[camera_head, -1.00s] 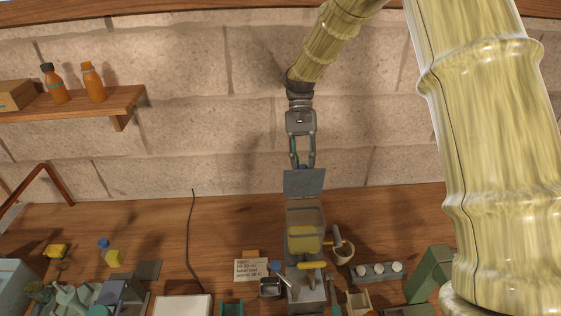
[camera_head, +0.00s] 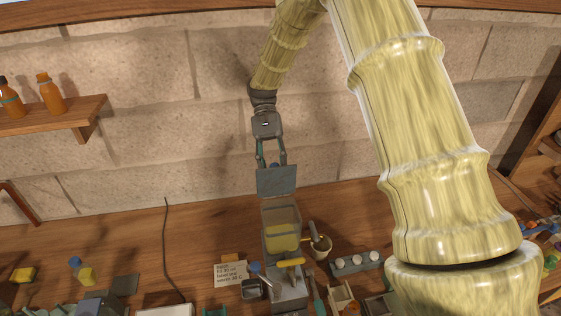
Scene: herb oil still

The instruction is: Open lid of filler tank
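The filler tank (camera_head: 282,218) is a clear box with yellow contents low inside, standing on the wooden bench. Its grey-blue lid (camera_head: 277,181) is raised and stands nearly upright at the tank's back edge. A small blue knob (camera_head: 275,165) shows at the lid's top edge. My gripper (camera_head: 272,161) points down from above, just behind the lid. Its two fingers are visibly apart, with the knob between them in the picture. The fingertips are partly hidden by the lid, so I cannot tell if they touch it.
A mortar with pestle (camera_head: 321,249) and a rack with white knobs (camera_head: 357,262) stand right of the tank. A written card (camera_head: 231,274) lies to the left. A shelf (camera_head: 60,120) with orange bottles is on the stone wall.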

